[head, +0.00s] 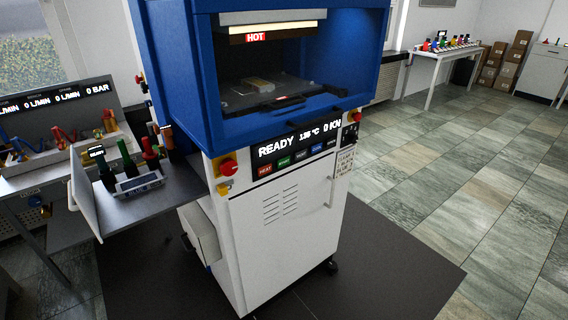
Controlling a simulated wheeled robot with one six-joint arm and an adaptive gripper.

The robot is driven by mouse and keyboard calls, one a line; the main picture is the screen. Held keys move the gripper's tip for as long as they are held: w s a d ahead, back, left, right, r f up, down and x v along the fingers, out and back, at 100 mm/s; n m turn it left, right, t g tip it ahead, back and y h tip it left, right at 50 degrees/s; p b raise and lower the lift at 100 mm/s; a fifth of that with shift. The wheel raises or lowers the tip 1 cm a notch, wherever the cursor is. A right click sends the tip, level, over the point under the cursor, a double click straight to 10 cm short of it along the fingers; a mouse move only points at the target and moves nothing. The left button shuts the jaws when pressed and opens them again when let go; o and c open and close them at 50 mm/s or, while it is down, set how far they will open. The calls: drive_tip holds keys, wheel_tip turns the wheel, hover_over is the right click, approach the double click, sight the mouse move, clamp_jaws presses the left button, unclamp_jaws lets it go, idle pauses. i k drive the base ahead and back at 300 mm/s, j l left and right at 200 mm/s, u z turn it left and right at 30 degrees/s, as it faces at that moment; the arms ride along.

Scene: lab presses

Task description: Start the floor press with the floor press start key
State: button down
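The floor press (245,245) stands in the middle of the head view, with a blue upper housing and a white cabinet below. Its display (298,138) reads READY, about 135 °C and 0 KN. Under the display is a row of several small coloured keys: a red one (265,169), a green one (284,161), a grey one, a blue one and a dark one. Their labels are too small to read surely, so I cannot confirm which is the start key. The press chamber is open in front, with a HOT sign (256,37) lit inside. My gripper is not in view.
Red stop buttons sit left (228,166) and right of the display. A dark mat (400,258) lies under the press. The tiled floor (490,200) at the right is clear.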

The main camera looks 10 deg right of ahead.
sight(285, 161)
drive_tip(key=i+j+z, duration=0.2)
drive_tip(key=i+j, duration=0.5)
drive_tip(key=j, duration=0.1)
